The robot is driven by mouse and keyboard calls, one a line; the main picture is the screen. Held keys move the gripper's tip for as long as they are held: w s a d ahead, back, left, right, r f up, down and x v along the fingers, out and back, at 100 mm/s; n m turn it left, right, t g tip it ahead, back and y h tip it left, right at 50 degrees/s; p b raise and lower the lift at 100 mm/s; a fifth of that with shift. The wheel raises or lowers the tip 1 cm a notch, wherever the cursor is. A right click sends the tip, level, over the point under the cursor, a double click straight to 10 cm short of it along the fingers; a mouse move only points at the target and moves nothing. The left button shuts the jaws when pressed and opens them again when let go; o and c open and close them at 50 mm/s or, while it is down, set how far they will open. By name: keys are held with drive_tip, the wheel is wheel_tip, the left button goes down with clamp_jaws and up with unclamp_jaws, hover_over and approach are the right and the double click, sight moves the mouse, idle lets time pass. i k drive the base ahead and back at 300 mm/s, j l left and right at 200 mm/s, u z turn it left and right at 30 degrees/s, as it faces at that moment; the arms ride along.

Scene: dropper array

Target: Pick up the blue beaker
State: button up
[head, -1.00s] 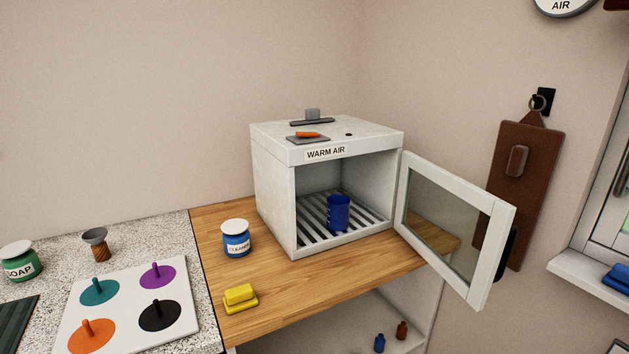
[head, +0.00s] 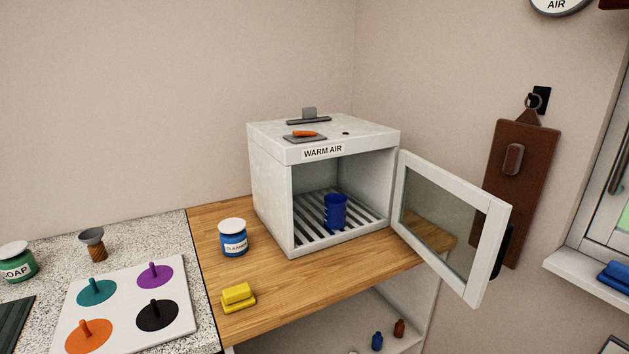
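The blue beaker (head: 336,211) stands upright on the slatted rack (head: 311,232) inside the white warm-air cabinet (head: 270,190). The cabinet's glazed door (head: 452,228) is swung wide open to the right, so the front is clear and the beaker shows whole. My gripper is not in view.
A blue cleaner jar (head: 233,238) and yellow sponges (head: 238,298) stand on the wooden counter (head: 300,285) left of the cabinet. Further left are a white board (head: 125,305) with coloured knobbed discs and a green soap jar (head: 17,264). Small bottles (head: 377,341) sit on the shelf below.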

sight(335, 204)
drive_tip(key=i+j+u, duration=0.1)
drive_tip(key=i+j, duration=0.35)
drive_tip(key=i+l, duration=0.35)
drive_tip(key=i, duration=0.2)
drive_tip(key=i+l+u, duration=0.15)
drive_tip(key=i+l, duration=0.15)
drive_tip(key=i, duration=0.2)
